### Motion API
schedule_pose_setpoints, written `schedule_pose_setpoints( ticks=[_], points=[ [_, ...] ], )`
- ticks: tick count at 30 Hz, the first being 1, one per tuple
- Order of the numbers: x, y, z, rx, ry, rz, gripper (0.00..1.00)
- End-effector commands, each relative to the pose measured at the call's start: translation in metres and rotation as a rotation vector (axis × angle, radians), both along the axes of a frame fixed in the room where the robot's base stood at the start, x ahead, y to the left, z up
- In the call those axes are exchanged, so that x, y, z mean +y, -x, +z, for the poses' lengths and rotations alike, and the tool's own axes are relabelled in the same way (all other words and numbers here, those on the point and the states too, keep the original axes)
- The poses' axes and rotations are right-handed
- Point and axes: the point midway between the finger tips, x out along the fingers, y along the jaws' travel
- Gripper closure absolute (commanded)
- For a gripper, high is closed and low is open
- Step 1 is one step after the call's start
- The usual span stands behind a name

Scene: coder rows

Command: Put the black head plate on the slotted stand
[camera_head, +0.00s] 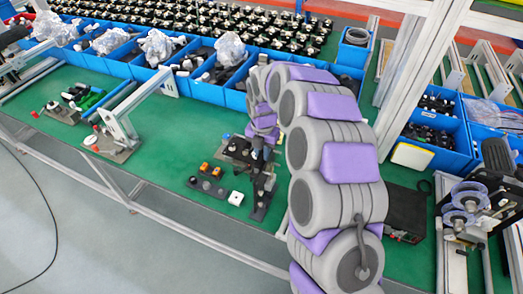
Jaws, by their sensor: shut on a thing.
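My gripper (258,152) hangs at the end of my grey and purple arm, above the green bench near the middle of the view. It is shut on a dark piece that I take to be the black head plate (264,184); the piece is small and blends with the dark parts around it. A dark fixture (236,150) stands just left of my gripper. I cannot tell for certain which dark part is the slotted stand, or whether the held piece touches it. My arm hides the bench to the right.
Blue bins (208,93) line the back. A metal press frame (118,125) stands left. A device with clear reels (466,205) stands right. Green bench (165,150) is bare at centre left.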

Motion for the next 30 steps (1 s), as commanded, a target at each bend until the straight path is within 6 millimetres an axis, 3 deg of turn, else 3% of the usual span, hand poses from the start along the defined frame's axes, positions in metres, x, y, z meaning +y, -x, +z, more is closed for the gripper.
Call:
schedule_pose_setpoints(
  ticks=[30],
  points=[
    [0.000, 0.000, -0.022, -0.001, -0.001, 0.000, 1.00]
  ],
)
